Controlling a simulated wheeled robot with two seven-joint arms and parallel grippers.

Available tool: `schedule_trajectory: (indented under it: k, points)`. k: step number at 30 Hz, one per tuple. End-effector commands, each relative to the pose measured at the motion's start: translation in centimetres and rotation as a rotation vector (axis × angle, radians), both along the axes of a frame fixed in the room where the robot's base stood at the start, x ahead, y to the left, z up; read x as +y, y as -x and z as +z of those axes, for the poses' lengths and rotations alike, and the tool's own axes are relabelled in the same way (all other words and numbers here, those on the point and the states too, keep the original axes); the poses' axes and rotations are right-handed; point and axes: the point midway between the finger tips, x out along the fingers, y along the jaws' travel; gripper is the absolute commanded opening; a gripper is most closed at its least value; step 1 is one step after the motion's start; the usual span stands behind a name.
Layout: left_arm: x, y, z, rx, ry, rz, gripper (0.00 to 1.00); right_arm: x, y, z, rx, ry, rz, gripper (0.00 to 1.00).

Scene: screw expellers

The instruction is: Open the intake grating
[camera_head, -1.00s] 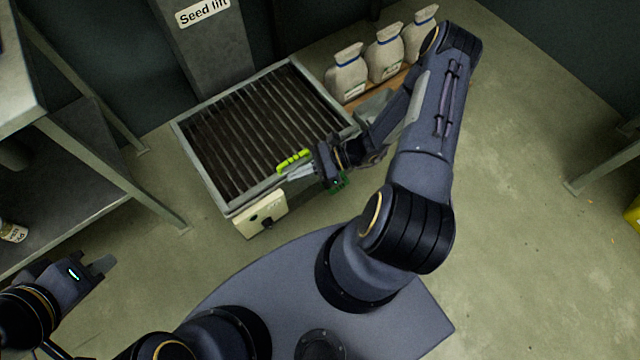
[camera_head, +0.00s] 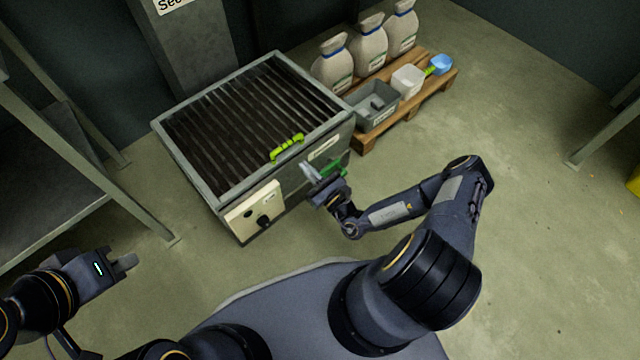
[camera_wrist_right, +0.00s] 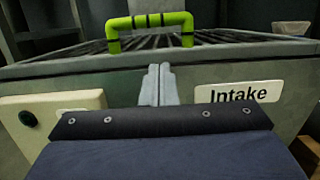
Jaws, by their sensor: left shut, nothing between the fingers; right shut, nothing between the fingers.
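The intake grating (camera_head: 250,115) is a panel of dark parallel bars lying flat on top of the grey metal intake box (camera_head: 232,196). A bright green handle (camera_head: 287,147) stands on the grating's near right edge; it also shows in the right wrist view (camera_wrist_right: 150,22), above and beyond the fingertips. My right gripper (camera_head: 309,171) is shut and empty in front of the box's near right wall, below the handle and apart from it. Its closed fingers show in the right wrist view (camera_wrist_right: 158,84). My left gripper (camera_head: 127,262) is shut and empty at the lower left, away from the box.
A cream control panel (camera_head: 255,212) with a black knob is on the box's near side. An "Intake" label (camera_wrist_right: 238,93) is on the wall. A pallet (camera_head: 405,105) with sacks, a grey bin (camera_head: 372,103) and scoops stands right of the box.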

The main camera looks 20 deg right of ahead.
Motion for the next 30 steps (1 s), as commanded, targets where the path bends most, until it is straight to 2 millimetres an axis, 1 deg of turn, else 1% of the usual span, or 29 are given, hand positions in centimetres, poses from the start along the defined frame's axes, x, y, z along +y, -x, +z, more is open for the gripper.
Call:
schedule_trajectory:
  k: [1, 2, 3, 6, 9, 14, 24, 28, 30]
  points:
    - [0.0, 0.0, -0.7, 0.000, 0.000, 0.000, 0.00, 0.4, -1.0, -0.1, -0.003, 0.000, 0.002, 0.00]
    - [0.0, 0.0, -0.8, 0.000, 0.000, 0.000, 0.00, 0.6, -1.5, 0.1, -0.003, 0.000, 0.003, 0.00]
    - [0.0, 0.0, -0.9, 0.000, 0.000, 0.000, 0.00, 0.7, -1.9, 0.8, -0.003, -0.002, 0.002, 0.00]
    - [0.0, 0.0, -1.2, 0.000, 0.000, 0.000, 0.00, 1.0, -2.5, 2.1, -0.001, -0.001, 0.003, 0.00]
    - [0.0, 0.0, -1.4, 0.000, 0.000, 0.000, 0.00, 1.1, -3.1, 2.9, -0.002, -0.001, 0.002, 0.00]
    - [0.0, 0.0, -1.5, 0.000, 0.000, 0.000, 0.00, 1.3, -3.4, 3.6, 0.000, 0.001, 0.003, 0.00]
    - [0.0, 0.0, -1.4, 0.000, 0.000, 0.000, 0.00, 1.3, -3.4, 3.7, 0.001, 0.001, 0.002, 0.00]
    - [0.0, 0.0, -0.6, 0.000, 0.000, 0.000, 0.00, 0.9, -3.4, 4.3, 0.008, 0.004, 0.002, 0.00]
    - [0.0, 0.0, 0.2, 0.000, 0.000, 0.000, 0.00, 0.5, -3.3, 5.0, 0.018, 0.008, 0.001, 0.00]
